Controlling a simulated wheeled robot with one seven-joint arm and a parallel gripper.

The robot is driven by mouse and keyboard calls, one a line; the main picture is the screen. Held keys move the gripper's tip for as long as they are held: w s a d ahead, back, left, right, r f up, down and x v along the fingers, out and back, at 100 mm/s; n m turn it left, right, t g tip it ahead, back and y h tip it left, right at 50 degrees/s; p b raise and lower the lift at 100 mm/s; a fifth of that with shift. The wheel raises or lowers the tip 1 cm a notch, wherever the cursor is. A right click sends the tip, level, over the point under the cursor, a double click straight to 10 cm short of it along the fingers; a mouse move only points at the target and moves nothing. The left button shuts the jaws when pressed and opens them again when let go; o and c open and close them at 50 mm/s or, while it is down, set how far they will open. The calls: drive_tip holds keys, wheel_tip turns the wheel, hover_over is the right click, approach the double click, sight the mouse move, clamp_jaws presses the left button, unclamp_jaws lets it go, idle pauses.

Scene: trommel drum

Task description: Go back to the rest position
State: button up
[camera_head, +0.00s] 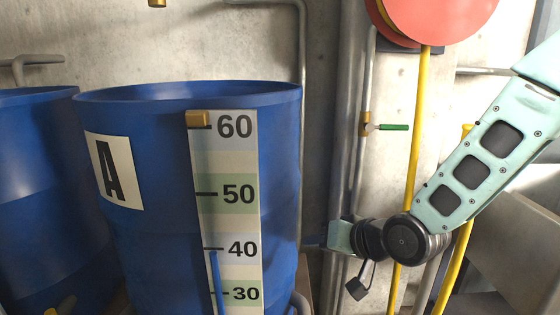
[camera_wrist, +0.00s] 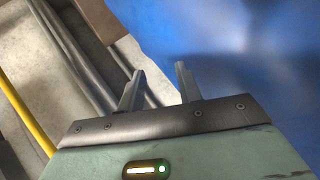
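My gripper (camera_wrist: 162,82) shows in the wrist view with its two grey fingers apart and nothing between them. A blurred blue surface lies close beyond the fingers at the right. In the head view my arm comes in from the upper right and bends down at a dark joint. The gripper's fingers cannot be made out there; the wrist end is low, just right of the blue drum (camera_head: 150,240) marked A. I cannot tell whether it touches the drum.
A scale strip (camera_head: 228,170) marked 30 to 60 runs down the drum, with a tan marker (camera_head: 198,119) near 60. Another blue drum (camera_head: 35,190) stands at left. Pipes, a green-handled valve (camera_head: 394,127), a yellow hose (camera_head: 416,150) and a red reel (camera_head: 440,18) are on the wall behind my arm.

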drive_tip(key=s+d+r+n+g+h, duration=0.1)
drive_tip(key=s+d+n+g+h, duration=0.15)
drive_tip(key=s, duration=0.65)
drive_tip(key=s+d+n+g+h, duration=0.1)
drive_tip(key=s+n+g+h, duration=0.15)
drive_tip(key=s, duration=0.65)
drive_tip(key=s+d+r+n+g+h, duration=0.15)
drive_tip(key=s+g, duration=0.25)
drive_tip(key=s, duration=0.5)
wheel_tip(320, 180, up, 18)
drive_tip(key=p, duration=1.8)
drive_tip(key=shift+d, duration=0.15)
drive_tip(key=shift+n, duration=0.25)
